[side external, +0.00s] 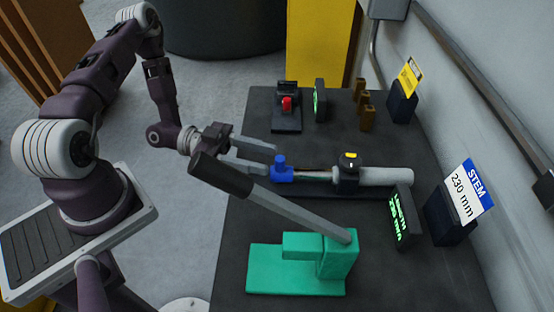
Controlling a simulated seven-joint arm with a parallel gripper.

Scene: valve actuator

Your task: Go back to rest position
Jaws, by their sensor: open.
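My gripper (270,158) is at the middle of the side external view, left of the bench's centre. Its two grey fingers are apart, with nothing seen between them. The fingertips are close to a blue fitting (282,172) on the stem assembly; I cannot tell whether they touch it. A lever with a dark grip (220,175) and a grey bar (300,215) slopes up from a green base (297,270). The grip crosses in front of part of my gripper in the picture. A light grey cylinder (385,176) lies at the right end of the stem assembly.
The dark bench (400,285) also holds a green-lit display (401,218), a "STEM 230 mm" sign (466,195), a red-buttoned device (287,105), another display (320,100) and small brown blocks (367,112). A wall (490,90) runs along the right. Floor left of the bench is mostly clear.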

